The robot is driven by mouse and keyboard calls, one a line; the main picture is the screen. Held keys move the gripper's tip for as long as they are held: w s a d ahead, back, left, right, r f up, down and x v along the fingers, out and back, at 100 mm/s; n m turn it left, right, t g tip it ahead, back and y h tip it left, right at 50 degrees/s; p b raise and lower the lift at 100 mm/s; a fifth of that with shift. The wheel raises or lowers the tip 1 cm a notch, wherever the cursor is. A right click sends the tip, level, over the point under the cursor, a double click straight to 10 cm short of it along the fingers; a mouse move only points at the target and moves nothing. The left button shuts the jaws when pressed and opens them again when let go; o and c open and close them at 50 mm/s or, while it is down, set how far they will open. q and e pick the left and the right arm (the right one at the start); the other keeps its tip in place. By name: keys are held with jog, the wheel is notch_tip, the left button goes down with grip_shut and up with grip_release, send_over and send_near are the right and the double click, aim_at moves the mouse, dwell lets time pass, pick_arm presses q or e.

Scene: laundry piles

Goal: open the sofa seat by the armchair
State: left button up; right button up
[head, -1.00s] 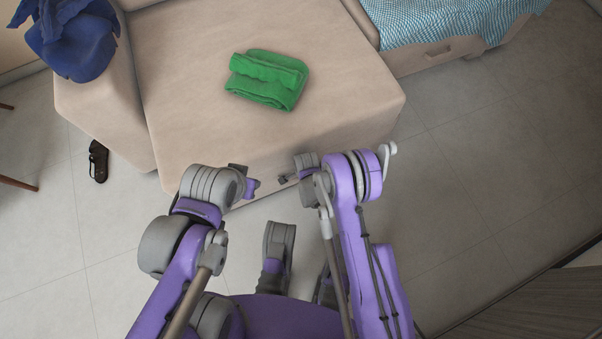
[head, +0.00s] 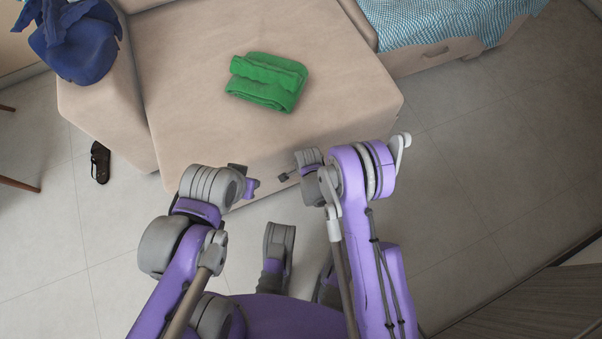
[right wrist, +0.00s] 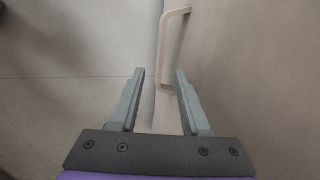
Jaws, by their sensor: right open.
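The beige sofa seat (head: 190,70) fills the upper middle of the head view, with its front face towards me. A pale handle (right wrist: 172,48) stands on a beige front panel (right wrist: 240,70) in the right wrist view. My right gripper (right wrist: 160,73) is open, its fingertips on either side of the handle's near end in the picture; I cannot tell if they touch it. In the head view my right gripper (head: 284,177) is by the seat's front face. My left gripper (head: 248,185) is left of it, near the same face, its jaws too hidden to read.
A folded green towel (head: 267,82) lies on the seat. Blue cloth (head: 72,42) hangs over the armrest at left. A dark sandal (head: 100,162) is on the floor. A blue-patterned cover (head: 430,30) drapes furniture with a drawer at upper right. The right floor is clear.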

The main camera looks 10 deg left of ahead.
jog(key=r, duration=0.4)
jog(key=shift+s+d+p, duration=0.25)
jog(key=shift+s+p, duration=0.1)
